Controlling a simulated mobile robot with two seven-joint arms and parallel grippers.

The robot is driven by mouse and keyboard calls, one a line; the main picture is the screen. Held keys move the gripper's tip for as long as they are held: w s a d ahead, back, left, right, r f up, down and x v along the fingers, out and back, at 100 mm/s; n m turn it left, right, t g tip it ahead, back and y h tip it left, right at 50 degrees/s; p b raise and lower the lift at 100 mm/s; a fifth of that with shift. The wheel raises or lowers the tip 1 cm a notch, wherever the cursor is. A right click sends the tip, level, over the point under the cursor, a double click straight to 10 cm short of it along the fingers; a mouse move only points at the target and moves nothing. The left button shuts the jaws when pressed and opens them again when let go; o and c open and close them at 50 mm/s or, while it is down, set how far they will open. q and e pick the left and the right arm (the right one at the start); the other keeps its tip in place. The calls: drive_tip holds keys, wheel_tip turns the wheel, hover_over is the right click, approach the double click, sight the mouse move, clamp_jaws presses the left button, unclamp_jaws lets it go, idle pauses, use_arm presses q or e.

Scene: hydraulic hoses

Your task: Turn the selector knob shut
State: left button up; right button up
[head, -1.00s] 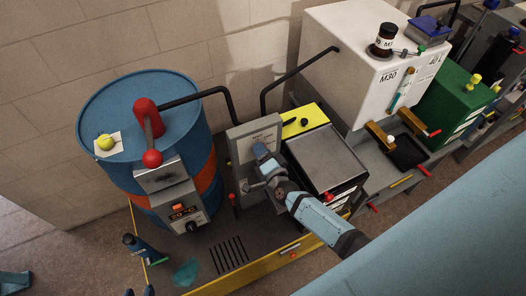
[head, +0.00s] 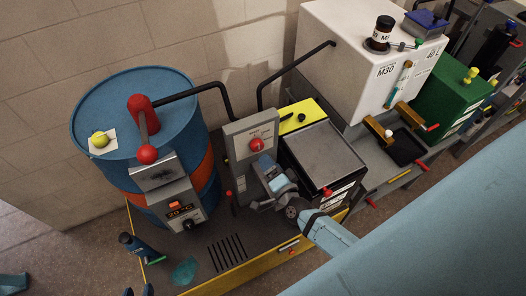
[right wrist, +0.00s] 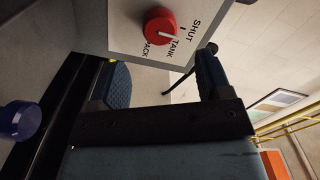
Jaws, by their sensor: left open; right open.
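The selector knob (head: 256,145) is red and round, on the front of a grey panel (head: 238,133). In the right wrist view the knob (right wrist: 158,22) has a white pointer line and stands near the labels SHUT, TANK and PACK. The line points right, toward the SHUT and TANK lettering; I cannot tell exactly which mark. My right gripper (head: 270,172) is open and empty, just below and right of the knob. In the right wrist view its fingers (right wrist: 163,62) are spread, with the knob beyond their tips, apart.
A blue drum (head: 130,95) with a red lever stands left. A dark-sided box with a grey top (head: 320,152) stands close right of the panel. Black hoses (head: 222,90) rise behind it. The slotted deck before the panel is mostly clear.

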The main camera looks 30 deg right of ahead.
drive_tip(key=s, duration=0.6)
drive_tip(key=shift+s+a+b, duration=0.2)
drive_tip(key=shift+b, duration=0.25)
drive_tip(key=s+a+f+n+g+y, duration=0.2)
drive_tip(key=s+a+n+g+y, duration=0.2)
drive_tip(key=n, duration=1.2)
drive_tip(key=s+a+g, duration=0.2)
drive_tip(key=s+g, duration=0.1)
drive_tip(key=s, duration=0.1)
drive_tip(key=shift+s+a+f, duration=0.15)
drive_tip(key=shift+s+f, duration=0.1)
idle(0.5)
